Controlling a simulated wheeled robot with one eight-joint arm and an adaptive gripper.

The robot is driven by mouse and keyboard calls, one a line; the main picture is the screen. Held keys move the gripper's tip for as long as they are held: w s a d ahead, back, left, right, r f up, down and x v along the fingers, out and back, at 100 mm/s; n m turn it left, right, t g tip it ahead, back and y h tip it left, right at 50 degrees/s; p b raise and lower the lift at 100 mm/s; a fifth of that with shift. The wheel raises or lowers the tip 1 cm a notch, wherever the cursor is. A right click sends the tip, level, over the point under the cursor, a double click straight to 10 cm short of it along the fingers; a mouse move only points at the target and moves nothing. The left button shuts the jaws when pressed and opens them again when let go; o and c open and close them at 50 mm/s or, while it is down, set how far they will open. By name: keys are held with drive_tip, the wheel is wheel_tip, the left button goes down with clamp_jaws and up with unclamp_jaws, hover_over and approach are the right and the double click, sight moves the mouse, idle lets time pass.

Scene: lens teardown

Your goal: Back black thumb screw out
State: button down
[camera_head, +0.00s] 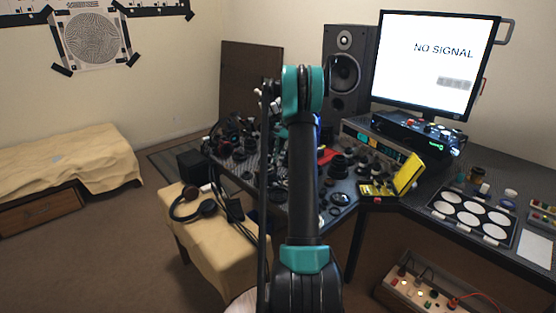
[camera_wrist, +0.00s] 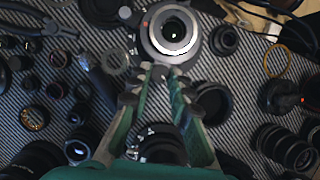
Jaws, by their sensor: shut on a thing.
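In the wrist view my gripper (camera_wrist: 160,72) has its two teal fingers closing inward, with the dark tips at the near edge of a silver and black round lens part (camera_wrist: 171,32). The lens part stands upright with its bright ring and dark centre facing the camera. The black thumb screw is between the tips at this edge, too small and covered to make out clearly. My gripper is shut on it. In the head view my own arm hides the gripper and the screw.
Many dark lens parts crowd the patterned mat (camera_wrist: 235,75) around my gripper. Pliers (camera_wrist: 40,25) lie at the upper left and a thin tan ring (camera_wrist: 277,60) at the right. In the head view a monitor (camera_head: 435,60), a speaker (camera_head: 347,65) and an open yellow case (camera_head: 408,174) stand beyond.

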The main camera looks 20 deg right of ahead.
drive_tip(key=shift+w+n+g+h, duration=0.1)
drive_tip(key=shift+n+g+h, duration=0.2)
drive_tip(key=shift+n, duration=0.8)
drive_tip(key=c, duration=1.4)
unclamp_jaws()
drive_tip(key=shift+o, duration=0.2)
drive_tip(key=shift+r, duration=0.1)
drive_tip(key=v, duration=1.1)
drive_tip(key=shift+w+r, duration=0.25)
drive_tip(key=shift+r, duration=0.1)
